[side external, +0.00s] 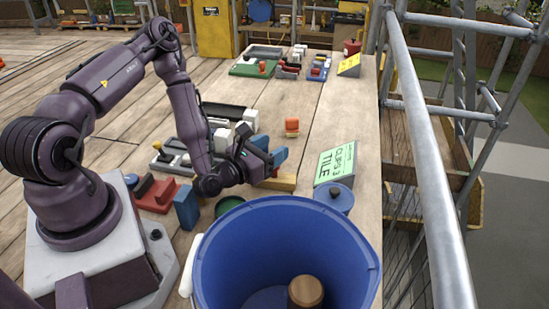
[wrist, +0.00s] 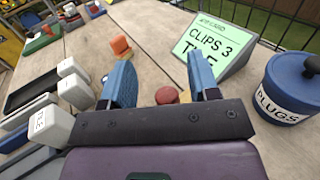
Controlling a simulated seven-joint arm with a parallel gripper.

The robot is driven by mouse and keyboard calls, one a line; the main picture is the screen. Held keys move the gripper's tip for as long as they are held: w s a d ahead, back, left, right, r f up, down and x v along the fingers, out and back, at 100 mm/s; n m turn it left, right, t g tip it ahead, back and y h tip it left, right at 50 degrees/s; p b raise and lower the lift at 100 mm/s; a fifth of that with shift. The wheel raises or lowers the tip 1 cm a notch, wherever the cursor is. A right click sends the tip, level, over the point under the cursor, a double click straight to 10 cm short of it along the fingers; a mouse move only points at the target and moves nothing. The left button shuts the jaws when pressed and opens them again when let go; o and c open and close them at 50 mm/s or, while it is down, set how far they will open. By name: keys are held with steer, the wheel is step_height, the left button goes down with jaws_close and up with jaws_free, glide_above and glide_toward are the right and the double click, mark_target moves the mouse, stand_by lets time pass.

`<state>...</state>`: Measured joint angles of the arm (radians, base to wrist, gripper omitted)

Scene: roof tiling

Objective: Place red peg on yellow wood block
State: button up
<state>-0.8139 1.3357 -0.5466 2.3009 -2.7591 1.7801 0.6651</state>
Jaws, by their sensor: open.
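The yellow wood block (side external: 284,183) lies on the plank deck just beneath my gripper (side external: 272,153), left of the green card in the side view. Part of the block (wrist: 184,97) also shows low between my fingers in the wrist view. The red peg (wrist: 167,96) shows as a round red top between my fingers, overlapping the block in the picture. It appears to be on the block, but its base is hidden by my gripper's body. My gripper (wrist: 158,65) has its two blue fingers spread apart, with no object clamped between them.
A green "CLIPS 3 TILE" card (side external: 336,163) and a blue PLUGS pot (wrist: 290,88) stand to the right. A large blue bucket (side external: 215,262) is in front. An orange-red piece (side external: 292,127) stands behind. Trays with white blocks lie left. Bare planks lie toward the back.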

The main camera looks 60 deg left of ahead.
step_height(320, 180, up, 3)
steer(key=shift+d+r, duration=0.1)
steer(key=w+d+r+m+t+h, duration=0.1)
steer(key=d+r+m+t+h, duration=0.1)
steer(key=d+r+m+h, duration=0.7)
steer(key=s+d+r+m+g+h, duration=0.7)
steer(key=s+d+m+g+h, duration=0.4)
steer(key=m+g, duration=0.5)
steer(key=s+a+m+g+y, duration=0.4)
steer(key=s+m+y, duration=0.4)
steer(key=m, duration=0.2)
steer(key=a+r+m+t+y, duration=0.3)
steer(key=a+r+t+y, duration=0.3)
steer(key=a, duration=0.3)
steer(key=shift+s+a+r+m+y, duration=0.25)
steer(key=shift+s+y, duration=0.2)
steer(key=shift+y, duration=0.35)
